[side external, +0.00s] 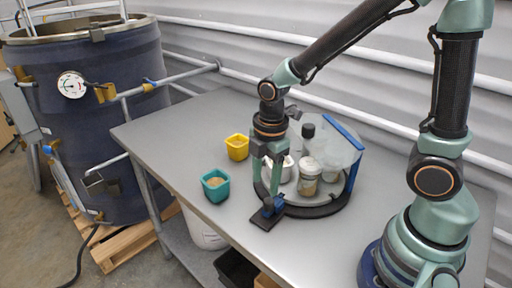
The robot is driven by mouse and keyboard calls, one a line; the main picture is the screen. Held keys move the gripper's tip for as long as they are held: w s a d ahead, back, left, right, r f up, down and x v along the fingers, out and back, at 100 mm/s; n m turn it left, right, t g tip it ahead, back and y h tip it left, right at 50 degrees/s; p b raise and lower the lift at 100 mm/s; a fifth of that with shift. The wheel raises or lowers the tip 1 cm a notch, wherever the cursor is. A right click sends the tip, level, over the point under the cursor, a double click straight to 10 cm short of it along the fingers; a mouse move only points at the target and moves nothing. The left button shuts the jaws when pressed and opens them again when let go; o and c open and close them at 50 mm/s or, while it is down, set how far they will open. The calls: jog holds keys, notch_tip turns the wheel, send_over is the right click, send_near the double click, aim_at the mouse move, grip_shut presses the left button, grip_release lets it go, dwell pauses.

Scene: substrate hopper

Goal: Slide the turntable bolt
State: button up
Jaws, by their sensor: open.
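The turntable (312,210) is a round plate with a dark rim on the grey table. My gripper (268,195) points down over the bolt. Its two green fingers are apart, with their tips close to the blue piece. I cannot tell whether they touch it. The fingers hide part of the bolt and of the turntable's left side.
On the turntable stand a jar with brownish contents (309,178) and white cups, partly behind a clear panel with a blue edge (343,132). A teal cup (215,186) and a yellow cup (237,147) stand to the left. The table's front left is clear.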

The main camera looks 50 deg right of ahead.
aim_at(269, 200)
jog(key=shift+d+f+n+g, duration=0.15)
jog(key=shift+f+n, duration=0.45)
jog(key=shift+f, duration=0.05)
jog(key=shift+d+f+n+g, duration=0.1)
jog(key=shift+f+n+g, duration=0.05)
jog(key=shift+f+n, duration=0.45)
jog(key=shift+d+f, duration=0.3)
jog(key=shift+f, duration=0.45)
jog(key=shift+d+f, duration=0.25)
jog(key=shift+f, duration=1.5)
jog(key=c, duration=0.9)
